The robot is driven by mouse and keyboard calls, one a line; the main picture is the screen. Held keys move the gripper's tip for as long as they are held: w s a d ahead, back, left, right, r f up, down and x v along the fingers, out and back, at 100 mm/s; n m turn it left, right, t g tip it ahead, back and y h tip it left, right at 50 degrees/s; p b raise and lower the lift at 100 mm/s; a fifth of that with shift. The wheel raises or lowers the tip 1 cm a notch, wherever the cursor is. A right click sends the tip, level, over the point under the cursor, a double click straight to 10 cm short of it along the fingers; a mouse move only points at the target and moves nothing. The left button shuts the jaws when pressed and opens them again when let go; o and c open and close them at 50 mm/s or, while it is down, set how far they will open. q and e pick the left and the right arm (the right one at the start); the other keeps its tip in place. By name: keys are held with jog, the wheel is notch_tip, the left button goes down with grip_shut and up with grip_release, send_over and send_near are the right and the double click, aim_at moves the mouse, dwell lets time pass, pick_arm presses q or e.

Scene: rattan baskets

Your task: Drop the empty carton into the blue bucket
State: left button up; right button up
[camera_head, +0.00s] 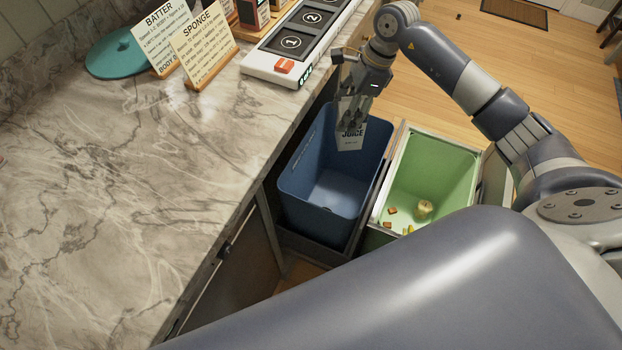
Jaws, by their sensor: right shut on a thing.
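The carton (351,141), pale with the dark word "JUICE" on it, hangs from my right gripper (351,118). The right gripper is shut on its upper part and points down. The blue bucket (307,192) stands in a pulled-out drawer below the counter. In the head view, the carton overlaps the far part of the bucket's opening; its exact height against the rim is hard to tell. The bucket's visible floor is bare. My left gripper is not in view.
A green bin (457,165) with food scraps stands right of the bucket. The marble counter (130,200) is on the left, with a teal lid (115,58), recipe cards (203,46) and a numbered white device (262,66) near its back edge. My arm crosses the foreground.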

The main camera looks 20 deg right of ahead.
jog(key=shift+w+d+f, duration=0.1)
jog(key=shift+f, duration=0.05)
jog(key=shift+f+b, duration=0.45)
jog(key=shift+f, duration=0.15)
notch_tip(320, 180, down, 4)
jog(key=shift+r+b, duration=0.1)
jog(key=shift+b, duration=0.9)
jog(key=shift+f, duration=0.4)
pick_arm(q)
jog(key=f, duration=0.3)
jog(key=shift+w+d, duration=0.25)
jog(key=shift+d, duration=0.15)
pick_arm(e)
jog(key=o, duration=0.9)
jog(key=shift+o, duration=0.2)
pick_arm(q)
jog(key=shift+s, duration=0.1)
pick_arm(e)
jog(key=shift+d+r, duration=0.1)
jog(key=shift+r, duration=0.1)
jog(key=v, duration=1.1)
jog(key=shift+d+r, duration=0.1)
jog(key=shift+r, duration=0.2)
